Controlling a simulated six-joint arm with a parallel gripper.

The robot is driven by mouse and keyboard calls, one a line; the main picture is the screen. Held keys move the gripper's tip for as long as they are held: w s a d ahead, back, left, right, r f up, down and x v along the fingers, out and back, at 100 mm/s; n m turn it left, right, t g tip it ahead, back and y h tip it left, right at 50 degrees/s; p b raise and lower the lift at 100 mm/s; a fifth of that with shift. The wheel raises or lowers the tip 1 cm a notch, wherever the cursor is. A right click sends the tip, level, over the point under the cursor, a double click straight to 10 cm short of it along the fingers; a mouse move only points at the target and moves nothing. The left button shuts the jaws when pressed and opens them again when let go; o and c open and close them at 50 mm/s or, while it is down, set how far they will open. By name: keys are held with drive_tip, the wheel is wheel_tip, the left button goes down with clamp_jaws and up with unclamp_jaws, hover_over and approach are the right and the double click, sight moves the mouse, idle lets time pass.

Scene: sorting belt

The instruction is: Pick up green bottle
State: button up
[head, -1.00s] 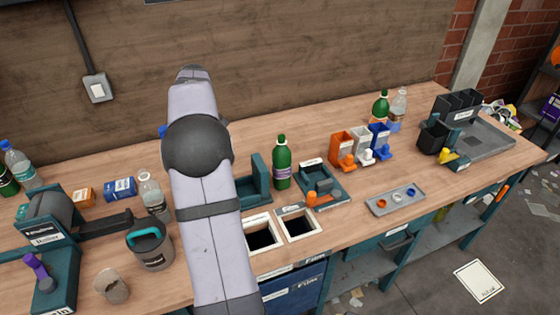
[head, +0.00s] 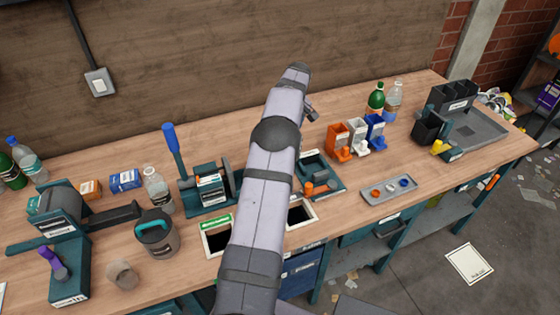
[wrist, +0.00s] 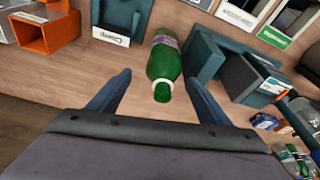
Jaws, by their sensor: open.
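My gripper (wrist: 157,80) is open, with one blue finger at either side of the bottle's cap end in the picture. Nothing is held; I cannot tell how far the fingers are from the bottle. Another green bottle (head: 376,100) stands at the back right, and a third (head: 11,173) is at the far left edge.
A teal fixture labelled Clamp (wrist: 118,22) is left of the bottle in the wrist view, and a teal stand (wrist: 205,55) is close on its right. Orange, white and blue bins (head: 357,133) and a grey parts tray (head: 389,190) lie to the right in the head view.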

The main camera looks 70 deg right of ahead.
drive_tip(key=shift+w+f+p, duration=0.35)
drive_tip(key=shift+f+p, duration=0.25)
drive_tip(key=shift+p+x, duration=1.1)
drive_tip(key=shift+x, duration=1)
drive_tip(key=shift+w, duration=0.15)
drive_tip(key=c, duration=1.4)
